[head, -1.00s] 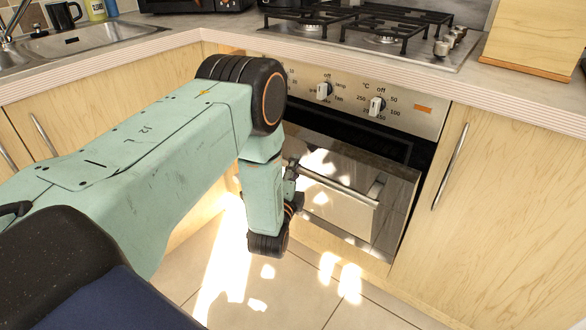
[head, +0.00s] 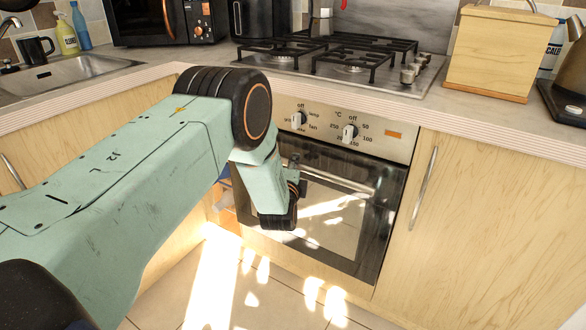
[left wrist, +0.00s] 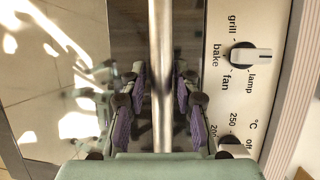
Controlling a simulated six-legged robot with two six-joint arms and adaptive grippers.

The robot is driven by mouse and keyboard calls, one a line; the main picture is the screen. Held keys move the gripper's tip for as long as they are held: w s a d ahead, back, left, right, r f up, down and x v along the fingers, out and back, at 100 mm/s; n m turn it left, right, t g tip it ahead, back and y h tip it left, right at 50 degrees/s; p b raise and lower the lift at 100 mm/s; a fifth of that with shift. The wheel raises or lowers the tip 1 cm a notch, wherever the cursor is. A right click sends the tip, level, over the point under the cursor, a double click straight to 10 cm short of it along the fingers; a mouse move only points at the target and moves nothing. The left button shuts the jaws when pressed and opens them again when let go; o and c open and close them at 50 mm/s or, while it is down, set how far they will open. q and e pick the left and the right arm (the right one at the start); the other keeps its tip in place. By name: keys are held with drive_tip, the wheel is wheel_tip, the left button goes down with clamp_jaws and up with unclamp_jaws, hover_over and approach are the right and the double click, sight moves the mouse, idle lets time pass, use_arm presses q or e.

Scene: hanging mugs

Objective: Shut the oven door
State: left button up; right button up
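The oven door (head: 345,232) is dark glass with a metal frame. In the head view it stands upright, close to the oven front, under the control panel; I cannot tell whether a small gap remains. Its metal handle (head: 340,180) runs across the top of the door. My left gripper (head: 294,165) is at the handle's left end, partly hidden by its own wrist. In the left wrist view, the handle bar (left wrist: 161,50) runs between the two fingers of my left gripper (left wrist: 160,78). The fingers are apart, with narrow gaps beside the bar. My right gripper is not in view.
The control panel (head: 345,128) with its knobs sits just above the door, below the hob (head: 350,62). A cupboard door with a long handle (head: 424,188) is to the right. The tiled floor (head: 270,290) in front is clear.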

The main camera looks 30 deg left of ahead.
use_arm(q)
drive_tip(key=shift+o, duration=1)
drive_tip(key=shift+w, duration=0.1)
drive_tip(key=v, duration=1.2)
